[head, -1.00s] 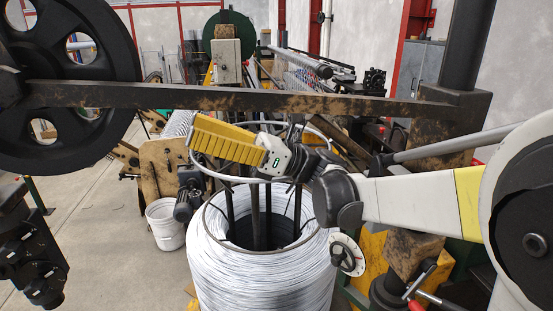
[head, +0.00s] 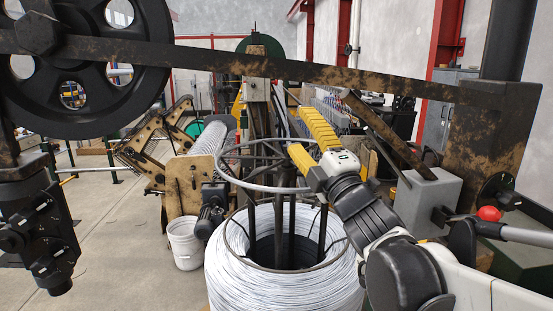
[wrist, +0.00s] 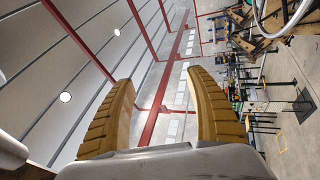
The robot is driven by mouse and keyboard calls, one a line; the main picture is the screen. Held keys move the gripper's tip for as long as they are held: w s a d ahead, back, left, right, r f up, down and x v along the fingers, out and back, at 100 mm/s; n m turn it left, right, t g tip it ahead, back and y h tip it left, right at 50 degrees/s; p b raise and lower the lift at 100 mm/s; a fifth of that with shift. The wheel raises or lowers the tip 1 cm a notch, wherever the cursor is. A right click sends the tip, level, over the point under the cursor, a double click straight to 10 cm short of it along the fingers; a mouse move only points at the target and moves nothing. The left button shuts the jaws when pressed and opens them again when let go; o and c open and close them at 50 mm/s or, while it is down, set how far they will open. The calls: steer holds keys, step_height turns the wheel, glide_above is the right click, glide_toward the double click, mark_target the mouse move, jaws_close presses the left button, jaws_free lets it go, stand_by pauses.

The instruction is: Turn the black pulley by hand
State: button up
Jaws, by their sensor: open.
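The black pulley (head: 110,120) is a large wheel with round holes, mounted upright at the upper left of the head view. A rusty bar (head: 270,68) crosses in front of it and hides part of its face. The left and top of the pulley are cut off by the picture edge. My gripper (head: 302,132) is right of the pulley and apart from it, above the wire coil, with yellow fingers pointing up and left. In the wrist view my gripper (wrist: 160,80) has its two fingers spread with nothing between them. The pulley is not seen there.
A big coil of white wire (head: 285,288) stands below my gripper, with a metal hoop (head: 240,186) above it. The rusty bar runs to a post (head: 490,130) at the right. A white bucket (head: 184,245) stands on the floor, and open floor lies at left.

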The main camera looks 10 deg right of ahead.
steer(key=shift+s+d+f+m+g+h+b, duration=0.1)
steer(key=shift+d+f+m+g+h+b, duration=0.05)
steer(key=shift+d+f+m+h, duration=0.4)
steer(key=shift+d+f+m+g+h+b, duration=0.1)
steer(key=shift+d+f+m+h+b, duration=0.1)
steer(key=shift+f+m+h, duration=0.35)
steer(key=shift+s+d+f+m+g+h+b, duration=0.15)
steer(key=shift+d+f+m+h, duration=0.2)
steer(key=shift+f+m, duration=0.4)
steer(key=shift+w, duration=0.1)
